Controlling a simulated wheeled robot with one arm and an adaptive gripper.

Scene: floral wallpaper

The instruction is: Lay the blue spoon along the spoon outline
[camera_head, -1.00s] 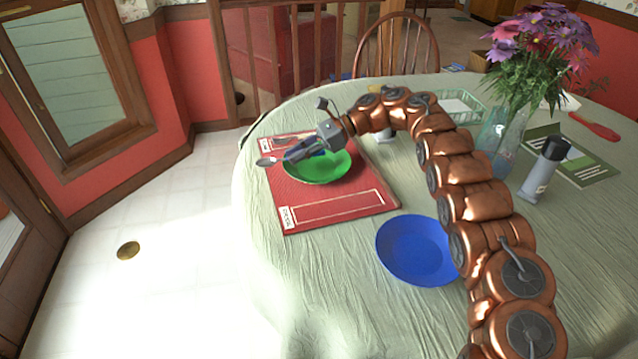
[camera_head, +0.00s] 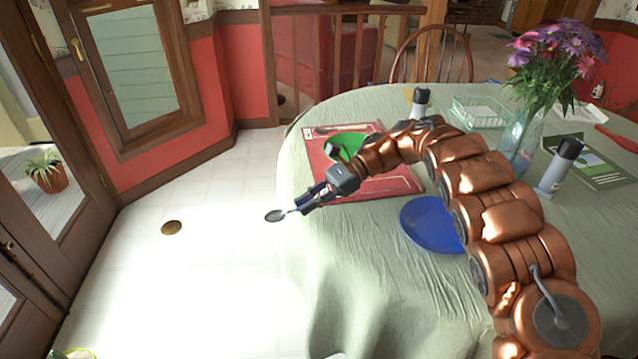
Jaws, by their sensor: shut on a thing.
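My gripper (camera_head: 311,199) is shut on the spoon (camera_head: 276,215). The grey bowl of the spoon points left, past the table's left edge with the floor behind it. Its handle runs into the jaws and is mostly hidden there; a little blue shows at the jaws. The red mat (camera_head: 402,186) lies on the table behind and to the right of my gripper, with pale outlined strips along its far and near sides. My arm covers much of the near strip. I cannot tell which strip is the spoon outline. A green plate (camera_head: 347,141) is on the mat, partly hidden by my arm.
A blue plate (camera_head: 430,224) lies on the table right of my gripper. A grey bottle with a black cap (camera_head: 556,170), a flower vase (camera_head: 521,140) and a green basket (camera_head: 480,111) stand farther right. The cloth (camera_head: 345,265) in front of my gripper is clear.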

